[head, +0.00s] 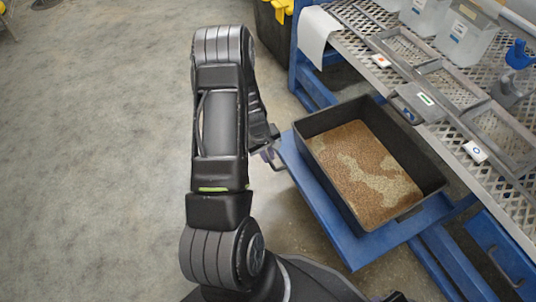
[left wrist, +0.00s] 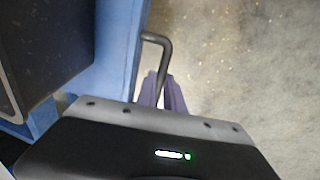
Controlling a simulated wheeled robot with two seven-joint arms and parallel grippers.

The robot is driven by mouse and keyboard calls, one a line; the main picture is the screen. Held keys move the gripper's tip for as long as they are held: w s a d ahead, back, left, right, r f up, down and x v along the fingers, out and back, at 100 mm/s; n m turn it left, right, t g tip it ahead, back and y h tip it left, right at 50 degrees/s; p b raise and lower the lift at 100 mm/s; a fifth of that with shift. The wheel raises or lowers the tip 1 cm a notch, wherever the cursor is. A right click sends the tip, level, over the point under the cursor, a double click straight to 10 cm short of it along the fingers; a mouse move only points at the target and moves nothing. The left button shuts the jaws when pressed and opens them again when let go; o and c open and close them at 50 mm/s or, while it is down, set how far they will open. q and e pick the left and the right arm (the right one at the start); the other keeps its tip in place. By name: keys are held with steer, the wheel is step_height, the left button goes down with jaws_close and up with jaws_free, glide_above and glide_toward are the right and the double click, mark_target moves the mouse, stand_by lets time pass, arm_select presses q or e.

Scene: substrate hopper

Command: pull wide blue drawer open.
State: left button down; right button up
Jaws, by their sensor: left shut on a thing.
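The wide blue drawer (head: 322,202) juts out from under the bench at the right in the head view, with a black bin on it. In the left wrist view its blue front (left wrist: 118,55) runs down the left side. The drawer's dark bar handle (head: 278,162) sticks out at its left edge; its bent end (left wrist: 160,40) shows in the left wrist view. My left gripper (head: 268,150) is at the handle; its purple-grey fingers (left wrist: 164,93) are shut on the bar. The fingers are mostly hidden by my arm in the head view. My right gripper is not in view.
The black bin (head: 428,170) holds brown and tan substrate. A mesh-topped bench (head: 345,45) with trays and clear containers stands above and right. A black and yellow tote (head: 270,38) stands at the back. The grey floor (head: 90,150) at left is clear.

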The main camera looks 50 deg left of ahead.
arm_select(q)
steer(key=shift+s, duration=0.25)
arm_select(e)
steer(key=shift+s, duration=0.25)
arm_select(q)
steer(key=c, duration=1.5)
jaws_free()
steer(key=shift+o, duration=0.2)
steer(key=shift+r, duration=0.1)
